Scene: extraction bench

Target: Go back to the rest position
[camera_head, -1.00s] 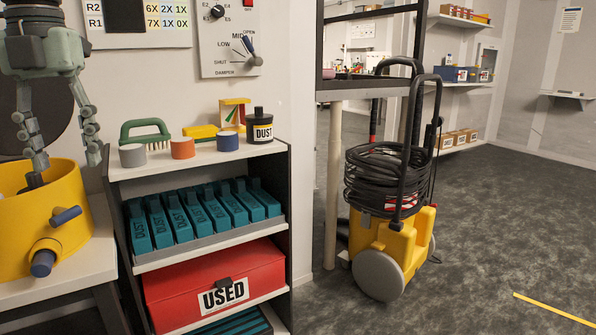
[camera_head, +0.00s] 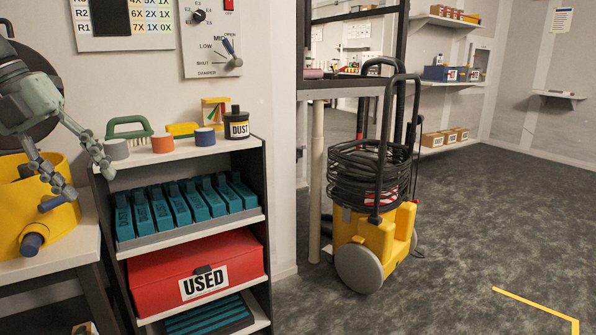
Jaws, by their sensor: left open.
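My left gripper (camera_head: 86,176) comes in from the left edge with its two jointed fingers spread apart and nothing between them. It hangs over and in front of the yellow round vessel (camera_head: 62,228), which stands on a bench at the left. The vessel has a blue-ended knob and a second blue-tipped handle on its side. One fingertip appears close to the handle and the other near the shelf's left edge; I cannot tell whether either touches. My right gripper is not in view.
A shelf rack (camera_head: 190,152) holds a green brush (camera_head: 128,127), small round pieces, a DUST jar (camera_head: 237,124), several teal DUST boxes and a red USED box (camera_head: 195,270). A yellow wheeled machine (camera_head: 375,240) with coiled hose stands right of it. Open floor lies at right.

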